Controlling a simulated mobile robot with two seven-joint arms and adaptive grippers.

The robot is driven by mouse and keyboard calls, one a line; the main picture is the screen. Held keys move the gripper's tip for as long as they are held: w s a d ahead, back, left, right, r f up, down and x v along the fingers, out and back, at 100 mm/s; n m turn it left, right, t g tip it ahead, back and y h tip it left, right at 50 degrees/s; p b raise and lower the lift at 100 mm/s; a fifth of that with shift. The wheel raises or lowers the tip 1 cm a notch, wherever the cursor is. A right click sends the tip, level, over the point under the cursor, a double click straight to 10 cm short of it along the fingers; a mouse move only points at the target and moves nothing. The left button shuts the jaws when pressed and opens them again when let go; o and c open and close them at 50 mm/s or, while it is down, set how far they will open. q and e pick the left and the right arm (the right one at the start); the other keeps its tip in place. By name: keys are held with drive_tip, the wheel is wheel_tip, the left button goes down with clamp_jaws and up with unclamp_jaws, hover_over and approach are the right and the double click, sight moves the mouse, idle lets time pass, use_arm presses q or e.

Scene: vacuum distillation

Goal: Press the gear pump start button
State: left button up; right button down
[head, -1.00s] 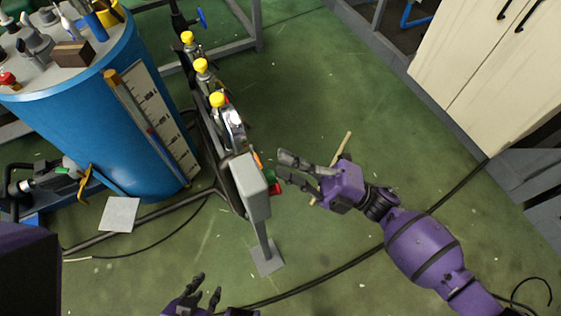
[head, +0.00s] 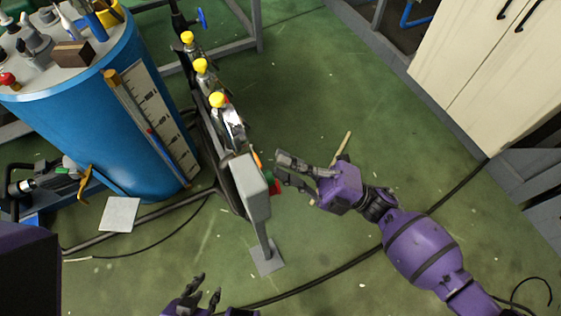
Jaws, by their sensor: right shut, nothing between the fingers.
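The grey control box (head: 250,184) stands on a post and faces right, so I see its buttons edge-on. A green button (head: 267,175) sits on its right side, with a red part (head: 275,187) just below it and an orange part (head: 257,160) above. My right gripper (head: 279,168) is shut and empty, its fingertips right beside the green button. Whether they touch it I cannot tell. My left gripper (head: 208,291) is open and empty at the bottom edge, below the box's post.
A blue tank (head: 110,120) with a scale stands at left. Several yellow-capped fittings (head: 217,99) line the pipe behind the box. A cream cabinet (head: 490,75) is at upper right. A black cable (head: 340,268) crosses the green floor, which is otherwise mostly open.

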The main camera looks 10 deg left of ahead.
use_arm(q)
drive_tip(key=shift+s+f, duration=0.15)
drive_tip(key=shift+f, duration=0.05)
use_arm(e)
drive_tip(key=shift+w+d, duration=0.35)
drive_tip(key=shift+d, duration=0.15)
